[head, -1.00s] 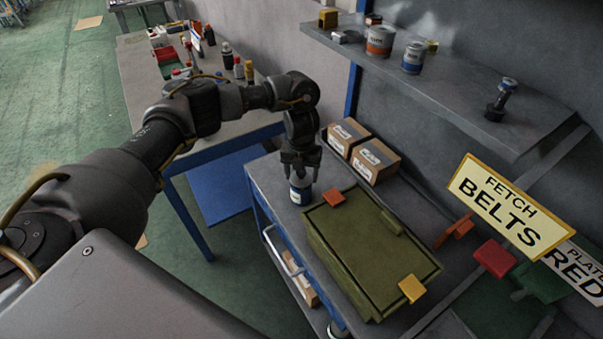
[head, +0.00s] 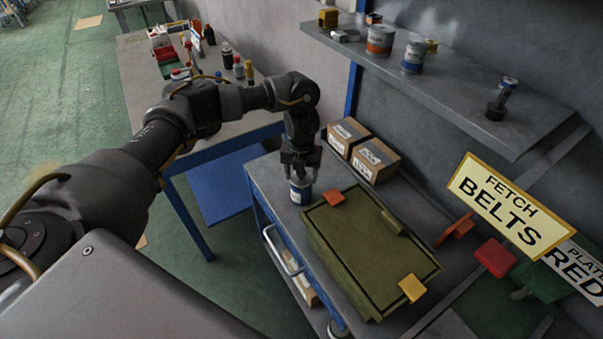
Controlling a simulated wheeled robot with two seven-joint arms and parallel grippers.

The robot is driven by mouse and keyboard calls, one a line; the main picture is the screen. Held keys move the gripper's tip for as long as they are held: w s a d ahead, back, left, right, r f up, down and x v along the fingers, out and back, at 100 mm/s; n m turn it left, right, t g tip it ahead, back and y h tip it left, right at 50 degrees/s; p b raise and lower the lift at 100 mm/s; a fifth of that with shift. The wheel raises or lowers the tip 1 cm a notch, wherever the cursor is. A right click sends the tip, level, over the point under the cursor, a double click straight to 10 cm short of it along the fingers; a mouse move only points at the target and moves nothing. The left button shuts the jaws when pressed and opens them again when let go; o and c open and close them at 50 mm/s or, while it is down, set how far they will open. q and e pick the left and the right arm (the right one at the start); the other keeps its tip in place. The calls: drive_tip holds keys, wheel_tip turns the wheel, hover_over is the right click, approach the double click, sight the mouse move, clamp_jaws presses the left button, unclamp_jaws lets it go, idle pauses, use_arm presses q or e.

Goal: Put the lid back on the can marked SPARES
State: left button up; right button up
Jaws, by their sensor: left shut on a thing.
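A small white and blue can (head: 300,191) stands upright on the grey top of the trolley, beside the green case. Its label is too small to read, so I cannot tell whether it says SPARES. My left gripper (head: 301,174) points straight down over it, fingers at the can's top rim. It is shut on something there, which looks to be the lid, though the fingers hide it. I cannot tell whether the lid touches the can. My right gripper is not in view.
The green case (head: 375,255) with red and yellow latches fills most of the trolley. Two cardboard boxes (head: 374,160) stand behind. A shelf (head: 460,105) above holds an orange can (head: 380,41) and a blue-white can (head: 413,57). Signs stand at right. A workbench (head: 145,85) is at left.

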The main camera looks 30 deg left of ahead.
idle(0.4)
use_arm(q)
drive_tip(key=o, duration=1.3)
drive_tip(key=shift+r+p, duration=3.4)
drive_tip(key=shift+r, duration=0.15)
clamp_jaws()
